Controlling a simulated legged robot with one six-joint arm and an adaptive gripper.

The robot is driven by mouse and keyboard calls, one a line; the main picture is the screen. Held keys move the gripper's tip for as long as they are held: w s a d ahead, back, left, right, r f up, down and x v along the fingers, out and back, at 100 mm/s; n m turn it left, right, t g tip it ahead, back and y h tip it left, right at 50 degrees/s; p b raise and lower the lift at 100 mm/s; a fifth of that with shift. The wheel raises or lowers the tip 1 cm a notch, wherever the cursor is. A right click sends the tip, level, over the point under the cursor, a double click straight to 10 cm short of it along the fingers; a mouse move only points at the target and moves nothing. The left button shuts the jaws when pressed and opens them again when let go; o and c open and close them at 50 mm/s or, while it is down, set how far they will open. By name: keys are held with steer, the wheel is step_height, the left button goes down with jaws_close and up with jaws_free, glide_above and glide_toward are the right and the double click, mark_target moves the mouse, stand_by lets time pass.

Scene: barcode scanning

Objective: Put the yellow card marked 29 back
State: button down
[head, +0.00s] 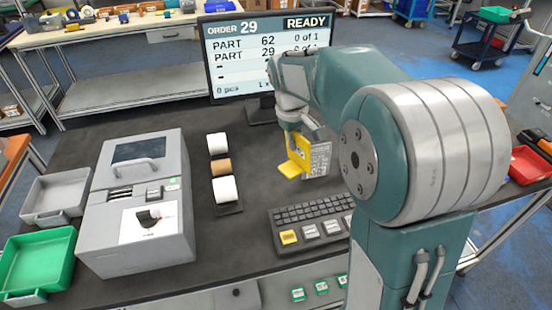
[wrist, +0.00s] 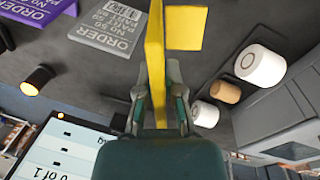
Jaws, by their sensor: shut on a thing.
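My gripper (wrist: 156,105) is shut on the yellow card (wrist: 155,50), with one finger on each side of it. In the wrist view the card is seen nearly edge-on, with a square yellow tab (wrist: 186,28) on its right. No number is readable on it. In the head view the yellow card (head: 297,157) hangs below my wrist, above the dark desk behind the keyboard. A grey card with printed text (head: 319,160) shows just right of it. The wrist view shows a grey ORDER card (wrist: 107,32) and a purple card (wrist: 35,15), apart from my fingers.
The monitor (head: 266,60) reads ORDER 29 READY. A keyboard (head: 310,214) lies in front. Rolls in a holder (head: 222,167) and a grey machine (head: 135,205) stand left, with grey (head: 55,197) and green trays (head: 35,263) beyond. A small orange-lit device (wrist: 38,80) shows in the wrist view.

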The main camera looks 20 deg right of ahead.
steer(key=shift+w+a+f, duration=0.5)
steer(key=shift+w+f, duration=0.45)
steer(key=shift+f, duration=0.65)
steer(key=shift+w+a+f, duration=0.55)
steer(key=shift+w+f, duration=0.4)
steer(key=shift+f, duration=0.65)
steer(key=shift+w+a+f, duration=0.5)
steer(key=shift+w+f, duration=0.45)
steer(key=shift+f, duration=0.65)
steer(key=shift+f, duration=0.1)
steer(key=c, duration=0.8)
jaws_free()
